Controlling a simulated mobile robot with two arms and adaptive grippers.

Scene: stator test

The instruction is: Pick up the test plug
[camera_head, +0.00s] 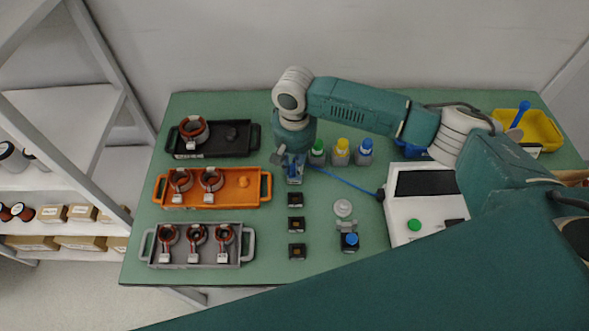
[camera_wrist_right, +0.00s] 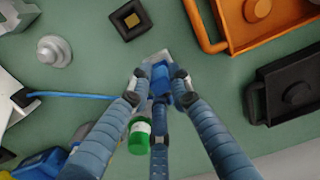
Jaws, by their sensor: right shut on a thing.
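The test plug is a small blue piece (camera_head: 294,173) on a blue cable, left of the bottles in the head view. It also shows in the right wrist view (camera_wrist_right: 160,74), between my fingers. My right gripper (camera_head: 291,164) reaches down from above. In the right wrist view its fingers (camera_wrist_right: 158,82) are shut on the plug. A pale grey block shows just beyond the plug. Whether the plug touches this block is unclear. The blue cable (camera_head: 345,183) runs right to the white tester (camera_head: 405,215) with a dark screen and green button. My left gripper is out of view.
Green-, yellow- and blue-capped bottles (camera_head: 341,152) stand close right of the gripper. Black (camera_head: 240,153), orange (camera_head: 222,199) and grey (camera_head: 205,260) trays with stators lie left. Small dark blocks (camera_head: 296,225) stand in front. A yellow bin (camera_head: 538,124) is at the far right.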

